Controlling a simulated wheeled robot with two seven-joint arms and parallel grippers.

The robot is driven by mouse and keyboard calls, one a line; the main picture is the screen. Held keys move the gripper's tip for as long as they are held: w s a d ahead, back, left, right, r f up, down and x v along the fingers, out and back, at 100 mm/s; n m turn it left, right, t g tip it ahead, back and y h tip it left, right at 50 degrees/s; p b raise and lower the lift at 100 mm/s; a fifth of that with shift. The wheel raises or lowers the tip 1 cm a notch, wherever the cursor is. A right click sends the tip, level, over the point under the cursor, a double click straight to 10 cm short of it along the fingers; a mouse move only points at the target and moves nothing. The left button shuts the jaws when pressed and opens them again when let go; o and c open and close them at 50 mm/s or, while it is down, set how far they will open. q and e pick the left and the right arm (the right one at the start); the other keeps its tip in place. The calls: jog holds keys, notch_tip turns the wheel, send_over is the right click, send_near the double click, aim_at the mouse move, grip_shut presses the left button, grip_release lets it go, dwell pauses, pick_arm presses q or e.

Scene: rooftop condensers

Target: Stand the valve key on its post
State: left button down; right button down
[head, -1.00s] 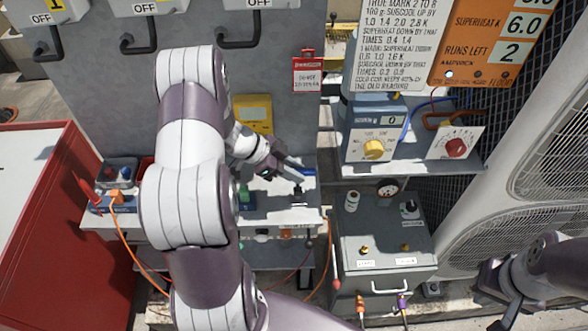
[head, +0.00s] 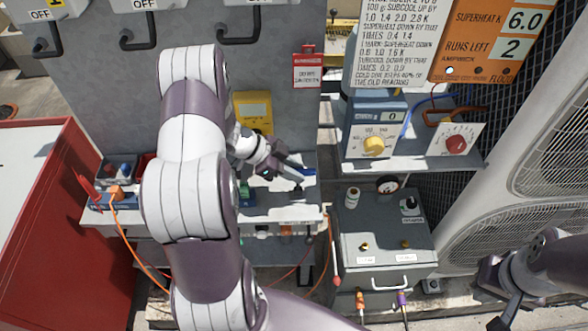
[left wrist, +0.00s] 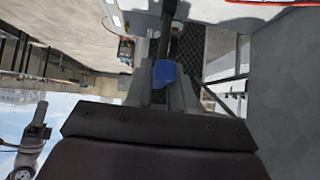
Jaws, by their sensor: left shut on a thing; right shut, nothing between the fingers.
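My left gripper (head: 278,169) is over the grey shelf below the yellow meter, shut on a slim blue piece, likely the valve key (head: 304,172). In the left wrist view the blue piece (left wrist: 165,74) sits between the fingers, with a dark shaft running up from it. A small dark upright stub (head: 296,194), possibly the post, stands on the shelf just below the blue piece. I cannot tell whether they touch. My right gripper (head: 505,297) is shut and empty at the lower right, far from the shelf.
The grey shelf (head: 275,212) also holds a green item (head: 245,192). A yellow meter (head: 253,112) stands behind. A grey box (head: 382,245) with gauge and fittings is to the right. A red cabinet (head: 60,220) is at left. Orange hoses hang in front.

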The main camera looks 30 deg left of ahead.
pick_arm(q)
jog(key=shift+f, duration=0.4)
jog(key=c, duration=0.9)
grip_release()
jog(key=v, duration=1.2)
jog(key=shift+s+a+r, duration=0.15)
jog(key=shift+a+r, duration=0.05)
jog(key=shift+a, duration=0.05)
